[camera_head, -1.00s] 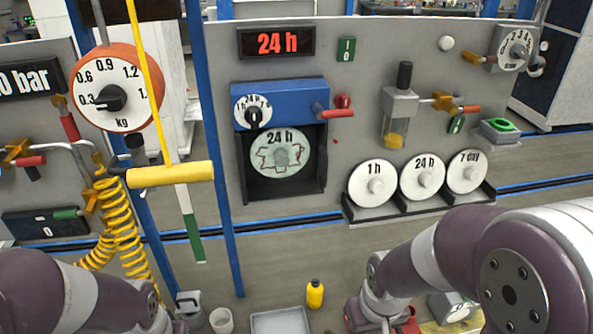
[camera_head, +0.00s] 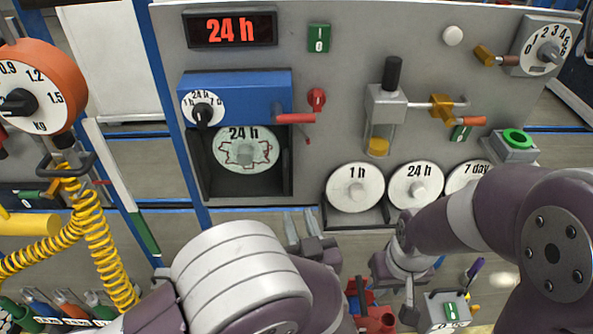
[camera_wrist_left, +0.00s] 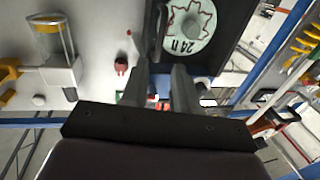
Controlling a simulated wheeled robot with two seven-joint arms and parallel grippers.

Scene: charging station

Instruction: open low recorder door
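The recorder has a blue upper housing (camera_head: 245,97) with a small dial and a red handle (camera_head: 295,118) at its lower right. Below it is a dark open-fronted case (camera_head: 197,165) with a white 24 h chart disc (camera_head: 245,150) exposed; the disc also shows upside down in the left wrist view (camera_wrist_left: 188,28). My left gripper (camera_head: 301,222) is below and right of the case, fingers pointing up, apart and empty. In the wrist view its fingers (camera_wrist_left: 160,85) have a gap between them. My right gripper (camera_head: 408,300) hangs low at right; its finger gap is unclear.
Spare discs (camera_head: 355,187) stand in a rack right of the recorder. A red knob (camera_head: 317,97) sits beside the handle. A glass cylinder device (camera_head: 383,120) is further right. A yellow coiled hose (camera_head: 95,240) hangs at left.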

